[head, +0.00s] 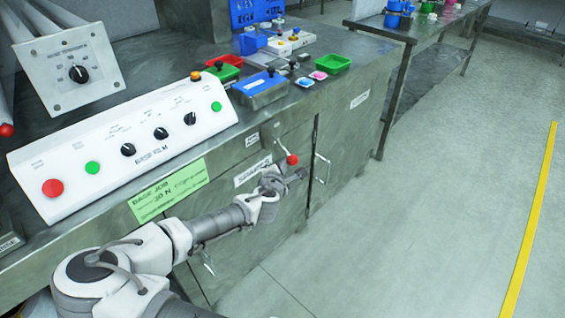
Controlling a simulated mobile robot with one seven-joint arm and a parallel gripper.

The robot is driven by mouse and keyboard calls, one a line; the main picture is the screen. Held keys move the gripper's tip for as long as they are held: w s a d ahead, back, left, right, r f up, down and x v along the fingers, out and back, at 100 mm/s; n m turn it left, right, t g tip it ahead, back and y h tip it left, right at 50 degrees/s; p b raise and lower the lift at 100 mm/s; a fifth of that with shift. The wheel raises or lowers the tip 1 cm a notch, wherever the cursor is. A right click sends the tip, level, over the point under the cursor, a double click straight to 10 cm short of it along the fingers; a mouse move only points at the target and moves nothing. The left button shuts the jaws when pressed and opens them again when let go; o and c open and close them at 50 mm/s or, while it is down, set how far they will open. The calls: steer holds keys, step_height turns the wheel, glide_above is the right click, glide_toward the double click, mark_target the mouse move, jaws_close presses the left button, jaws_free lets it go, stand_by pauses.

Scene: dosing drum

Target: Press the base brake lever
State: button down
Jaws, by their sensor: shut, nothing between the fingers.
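A lever with a red ball knob (292,159) sticks out from the cabinet front, below the worktop edge, near a white label (252,171) too blurred to read. It looks like the base brake lever. Its thin shaft rises up and left from the knob to the cabinet face. My gripper (301,174) is just below and slightly right of the knob, shut and empty. In the picture the fingertips are close to the knob; I cannot tell whether they touch it.
A white control panel (130,145) with knobs and buttons lies on the worktop at left, above a green sign (168,190). Cabinet handles (322,168) project near my gripper. A blue box (262,88) and green trays (333,64) stand behind. The floor at right is clear.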

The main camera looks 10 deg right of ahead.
mark_target(288, 153)
steer(key=shift+s+d+r+n+p, duration=0.15)
steer(key=shift+r+n+p, duration=0.2)
steer(key=shift+p, duration=0.5)
steer(key=p, duration=0.2)
steer(key=r+g+p, duration=0.1)
steer(key=r+n+p, duration=0.1)
steer(key=p, duration=0.1)
steer(key=shift+s+d+r+g+h+p, duration=0.2)
steer(key=shift+s+g+h+p, duration=0.1)
steer(key=shift+g, duration=0.1)
steer(key=r+n+g+p, duration=0.1)
steer(key=p, duration=0.1)
steer(key=r+p, duration=0.1)
steer(key=p, duration=0.2)
steer(key=shift+s+d+n+g+h, duration=0.2)
steer(key=shift+n+g+h, duration=0.15)
steer(key=shift+g+h, duration=0.05)
steer(key=shift+w+a+r+n+g+h+p, duration=0.15)
steer(key=shift+r+n+g+h+p, duration=0.5)
steer(key=shift+p, duration=1.15)
steer(key=shift+w+a+r+n+g+h+p, duration=0.15)
steer(key=shift+r+n+g+p, duration=0.3)
steer(key=shift+r+g+p, duration=0.9)
steer(key=shift+f+t+p, duration=0.25)
steer(key=shift+t+p, duration=0.2)
steer(key=shift+t, duration=0.15)
steer(key=shift+f, duration=0.1)
